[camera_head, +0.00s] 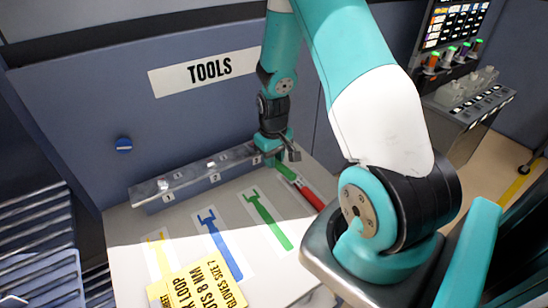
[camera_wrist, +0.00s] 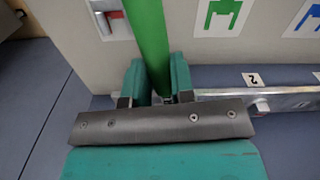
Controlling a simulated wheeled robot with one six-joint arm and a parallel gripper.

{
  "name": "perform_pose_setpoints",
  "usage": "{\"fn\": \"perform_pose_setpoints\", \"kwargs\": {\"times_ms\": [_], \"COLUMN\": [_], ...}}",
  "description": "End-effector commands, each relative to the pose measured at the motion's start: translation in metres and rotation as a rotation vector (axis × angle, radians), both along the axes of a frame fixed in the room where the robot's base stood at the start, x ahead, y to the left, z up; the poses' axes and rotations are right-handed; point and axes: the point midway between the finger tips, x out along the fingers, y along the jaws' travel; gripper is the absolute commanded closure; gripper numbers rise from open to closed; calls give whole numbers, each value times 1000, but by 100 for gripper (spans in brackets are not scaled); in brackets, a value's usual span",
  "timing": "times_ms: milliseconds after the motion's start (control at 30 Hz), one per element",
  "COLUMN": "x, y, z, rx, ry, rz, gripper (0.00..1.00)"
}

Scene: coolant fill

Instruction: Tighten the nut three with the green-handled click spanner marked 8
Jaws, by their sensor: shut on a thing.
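My gripper (camera_head: 277,153) is at the right end of the nut rail, low over the back of the bench. It is shut on the green-handled spanner (camera_head: 285,172). In the wrist view the green handle (camera_wrist: 149,40) runs up between the two teal fingers (camera_wrist: 157,82). The spanner's head is hidden by the gripper, and no mark 8 can be read. The metal rail (camera_head: 195,181) carries number labels; 1 and 2 are legible in the head view. Its right end, with any nut three there, is largely covered by my gripper. Label 2 (camera_wrist: 257,79) shows in the wrist view.
The bench (camera_head: 125,245) has yellow, blue (camera_head: 218,242) and green (camera_head: 266,218) spanner shapes. A red-handled piece (camera_head: 309,196) lies just right of the green handle. A yellow card (camera_head: 205,285) lies in front. A TOOLS panel (camera_head: 100,120) rises behind the rail.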

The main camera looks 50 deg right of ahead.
Motion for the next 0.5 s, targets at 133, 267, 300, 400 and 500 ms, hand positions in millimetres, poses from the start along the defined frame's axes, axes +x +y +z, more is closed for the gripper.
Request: {"fn": "perform_pose_setpoints", "kwargs": {"times_ms": [133, 267, 300, 400, 500], "x": [1, 2, 2, 2, 2], "y": [5, 8, 9, 11, 12], "z": [0, 0, 0, 0, 0], "rx": [0, 0, 0, 0, 0], "ry": [-1, -1, -1, -1, -1], "rz": [-40, -80, -92, -114, -125], "gripper": [100, 100, 100, 100, 100]}}
